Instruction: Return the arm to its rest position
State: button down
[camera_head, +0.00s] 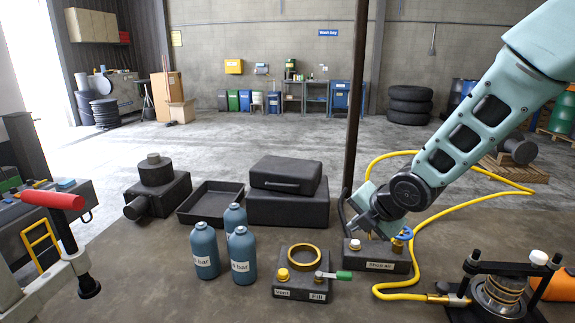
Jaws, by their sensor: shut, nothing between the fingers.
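My arm (462,142) reaches in from the upper right, light teal with dark cut-outs, and slopes down to the left. My gripper (366,226) is at its lower end, shut and empty, just above the dark block labelled for shop air (378,263). The fingertips are small and partly hidden against the dark block, so I cannot tell whether they touch it. A blue valve handle (404,234) on a brass fitting stands at the block's right end, beside my gripper. A pale knob (355,243) sits at its left end.
A yellow hose (430,233) loops around my arm's right side. A dark post (356,100) stands close behind my gripper. Blue bottles (242,255), a block with a brass ring (304,257), dark cases (288,205) and a clamp fixture (498,293) surround the area.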

jog(key=s+a+m+g+h, duration=0.1)
jog(key=s+m+g, duration=0.1)
jog(key=s+m, duration=0.4)
jog(key=s+a+r+m+g, duration=0.1)
jog(key=s+m, duration=0.6)
jog(key=s, duration=0.9)
jog(key=s+a+m+g+h+b, duration=0.1)
jog(key=s+m+g, duration=0.3)
jog(key=s, duration=0.7)
jog(key=shift+a+r+m+h, duration=0.3)
jog(key=shift+a+r+m, duration=0.1)
jog(key=shift+m, duration=0.8)
